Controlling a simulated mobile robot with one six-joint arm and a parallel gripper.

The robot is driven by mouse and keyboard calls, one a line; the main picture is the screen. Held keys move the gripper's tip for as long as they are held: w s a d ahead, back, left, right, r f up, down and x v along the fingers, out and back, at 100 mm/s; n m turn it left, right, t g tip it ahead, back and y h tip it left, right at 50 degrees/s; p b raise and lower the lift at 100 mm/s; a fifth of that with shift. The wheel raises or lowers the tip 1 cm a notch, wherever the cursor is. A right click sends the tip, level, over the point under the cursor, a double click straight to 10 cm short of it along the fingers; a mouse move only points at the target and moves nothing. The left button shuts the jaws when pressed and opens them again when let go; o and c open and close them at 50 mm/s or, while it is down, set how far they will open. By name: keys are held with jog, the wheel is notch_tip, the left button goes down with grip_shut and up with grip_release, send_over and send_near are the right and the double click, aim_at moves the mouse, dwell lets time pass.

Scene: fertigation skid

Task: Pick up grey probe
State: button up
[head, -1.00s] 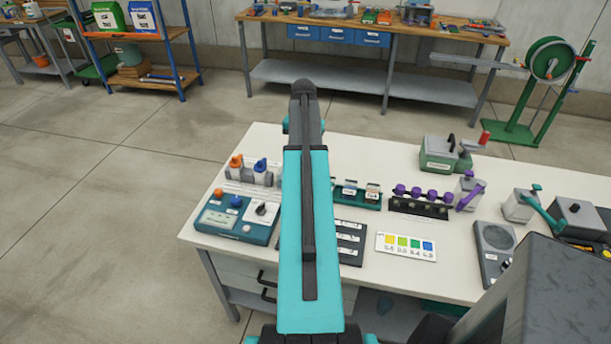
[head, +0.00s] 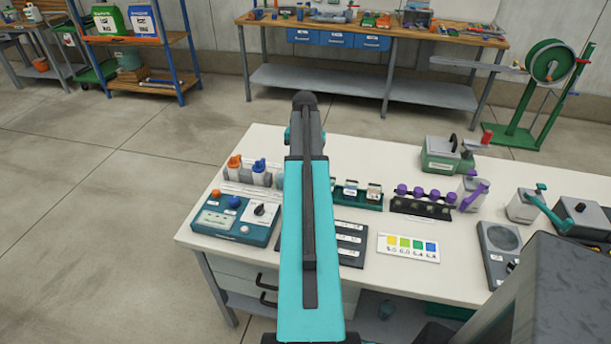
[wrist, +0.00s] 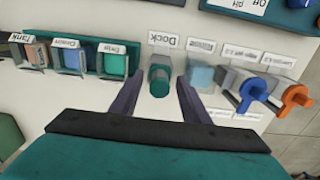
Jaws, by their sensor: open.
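My gripper (wrist: 157,98) is open, with one finger on each side of this cylinder and a gap to both. I cannot judge its height above the cylinder. In the head view my arm covers the gripper and this spot on the white bench (head: 390,280).
A rack of labelled vials (wrist: 82,58) stands left of the fingers in the wrist view. A pale blue block (wrist: 200,76), a blue valve (wrist: 252,90) and an orange valve (wrist: 293,97) stand to the right. A teal meter box (head: 232,218) is at the bench's left.

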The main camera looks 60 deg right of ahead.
grip_shut()
jog(key=shift+r, duration=0.1)
dwell(0.3)
jog(key=shift+r+b, duration=1.15)
jog(key=shift+r, duration=3.8)
jog(key=shift+w, duration=0.1)
